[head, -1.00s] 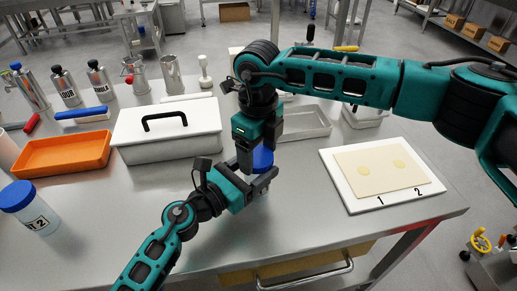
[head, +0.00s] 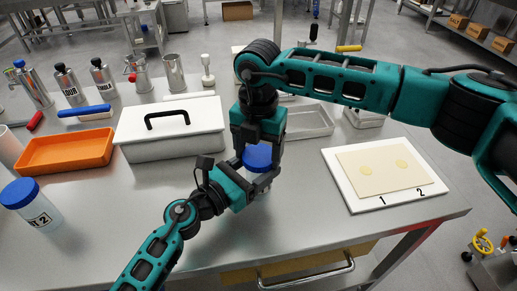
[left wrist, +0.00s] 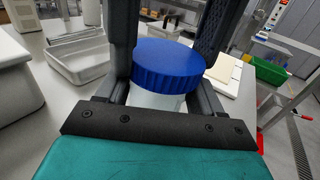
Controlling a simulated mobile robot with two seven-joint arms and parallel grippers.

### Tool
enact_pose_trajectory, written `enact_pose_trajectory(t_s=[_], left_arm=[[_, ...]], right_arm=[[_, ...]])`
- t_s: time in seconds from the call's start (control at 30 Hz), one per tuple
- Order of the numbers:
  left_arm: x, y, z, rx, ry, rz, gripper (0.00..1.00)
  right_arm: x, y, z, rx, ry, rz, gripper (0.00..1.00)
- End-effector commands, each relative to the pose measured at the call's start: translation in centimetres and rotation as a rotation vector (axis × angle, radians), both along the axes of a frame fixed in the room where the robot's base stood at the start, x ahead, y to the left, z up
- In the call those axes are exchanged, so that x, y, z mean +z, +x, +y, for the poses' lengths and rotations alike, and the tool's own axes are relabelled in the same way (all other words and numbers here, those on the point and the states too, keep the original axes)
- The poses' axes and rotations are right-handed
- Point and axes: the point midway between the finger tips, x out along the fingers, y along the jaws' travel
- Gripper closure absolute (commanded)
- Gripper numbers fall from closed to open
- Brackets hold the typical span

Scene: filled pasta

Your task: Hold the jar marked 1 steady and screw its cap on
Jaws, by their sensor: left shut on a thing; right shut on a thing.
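A clear jar (left wrist: 155,98) with a wide ribbed blue cap (left wrist: 168,65) stands upright in the left wrist view. The cap also shows in the head view (head: 257,158) at the table's middle; it sits on the jar's mouth, but how tightly I cannot tell. My left gripper (head: 258,185) comes in low from the left and is shut around the jar's body. My right gripper (head: 260,160) points down from above, its dark fingers on either side of the cap, shut on it. The grippers hide most of the jar, and its number is not visible.
A second blue-capped jar marked 2 (head: 44,213) stands at the left. An orange tray (head: 66,153), a white lidded box (head: 172,139) and a metal tray (head: 308,122) lie behind. A white board (head: 347,202) with a dough sheet is at the right. The front table surface is clear.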

Motion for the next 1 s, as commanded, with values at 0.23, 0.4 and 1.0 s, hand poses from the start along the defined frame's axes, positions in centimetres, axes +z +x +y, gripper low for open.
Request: enact_pose_trajectory(t_s=[0.23,0.4,1.0], left_arm=[[-0.03,-0.01,-0.01,-0.001,0.000,0.001,1.00],[-0.03,-0.02,-0.02,-0.002,0.000,0.001,1.00],[-0.01,-0.02,-0.02,-0.001,-0.001,0.001,1.00]], right_arm=[[-0.01,-0.07,-0.01,0.005,-0.001,0.002,0.54],[-0.02,-0.07,-0.02,0.005,-0.001,0.002,0.54],[-0.05,-0.06,-0.03,0.004,-0.001,0.002,0.14]])
